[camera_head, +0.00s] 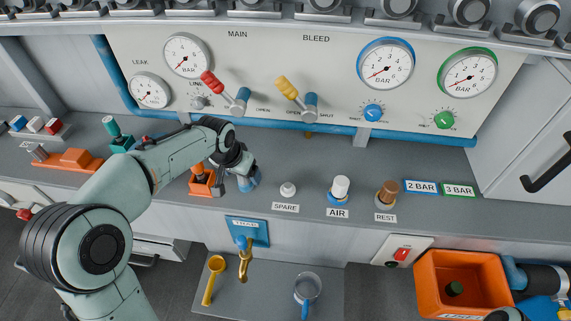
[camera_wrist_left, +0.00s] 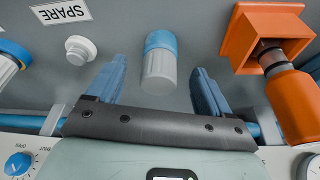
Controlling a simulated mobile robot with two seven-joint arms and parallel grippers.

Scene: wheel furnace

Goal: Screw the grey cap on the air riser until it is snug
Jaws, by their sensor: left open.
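My left gripper (camera_head: 248,180) is low over the bench, left of the SPARE label, and its arm hides part of what is beneath. In the left wrist view the open gripper's blue fingers (camera_wrist_left: 160,92) stand on either side of a pale grey cylindrical cap (camera_wrist_left: 159,71) with a blue ring (camera_wrist_left: 160,41) at its far end. Gaps show on both sides of it. The white-topped AIR riser (camera_head: 340,187) stands upright on a blue base behind its label. It also shows at the left edge of the wrist view (camera_wrist_left: 8,66). My right gripper is not clearly seen.
A white SPARE fitting (camera_head: 288,188) and a brown REST piece (camera_head: 388,192) flank the AIR riser. An orange holder (camera_wrist_left: 240,45) with an orange-handled tool (camera_wrist_left: 294,103) is close beside the gripper. Valve levers (camera_head: 240,101) and blue pipe (camera_head: 285,126) run behind. An orange bin (camera_head: 426,290) is front right.

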